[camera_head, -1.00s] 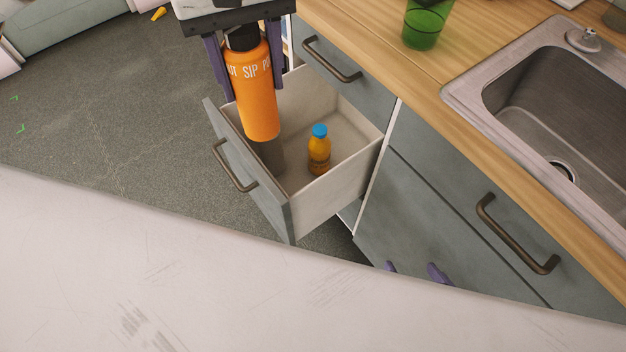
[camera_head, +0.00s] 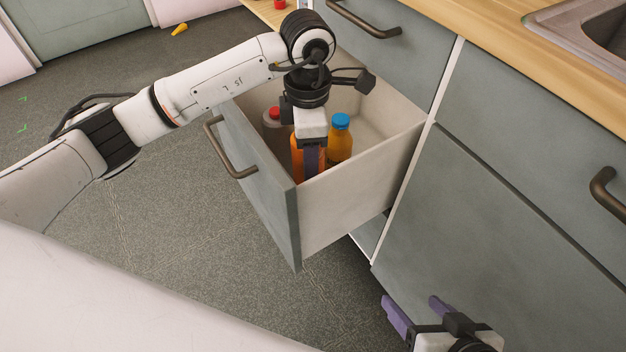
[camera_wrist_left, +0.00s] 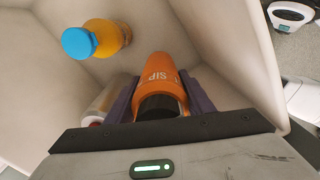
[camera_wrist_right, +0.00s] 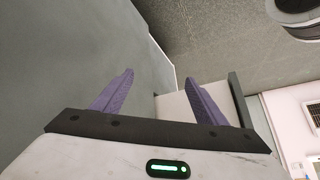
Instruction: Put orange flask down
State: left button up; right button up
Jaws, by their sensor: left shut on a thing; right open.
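The orange flask (camera_head: 298,158) is down inside the open drawer (camera_head: 359,190), mostly hidden behind my left gripper in the head view. My left gripper (camera_head: 312,160) is shut on it. In the left wrist view the flask (camera_wrist_left: 160,80) sits between the purple fingers, its black cap toward the wrist. I cannot tell whether its base touches the drawer floor. My right gripper (camera_head: 418,312) is open and empty, low in front of the cabinet; its spread fingers also show in the right wrist view (camera_wrist_right: 158,95).
An orange bottle with a blue cap (camera_head: 340,138) stands in the drawer close to the flask. A red-capped container (camera_head: 272,118) is in there too, on the left. The drawer walls surround the left gripper. The wooden counter (camera_head: 490,50) and sink (camera_head: 592,38) are at upper right.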

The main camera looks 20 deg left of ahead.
pick_arm(q)
notch_tip(320, 180, down, 2)
jog(key=shift+f, duration=0.2)
notch_tip(320, 180, down, 3)
jog(key=shift+f+b, duration=0.1)
jog(key=shift+b, duration=0.7)
pick_arm(e)
jog(key=shift+w+a+r+y, duration=0.25)
jog(key=shift+a+r+y, duration=0.05)
jog(key=shift+a, duration=0.25)
pick_arm(q)
jog(key=shift+f, duration=0.1)
jog(key=o, duration=1.4)
jog(key=shift+f, duration=0.1)
jog(key=shift+o, duration=0.2)
pick_arm(e)
jog(key=shift+r, duration=0.1)
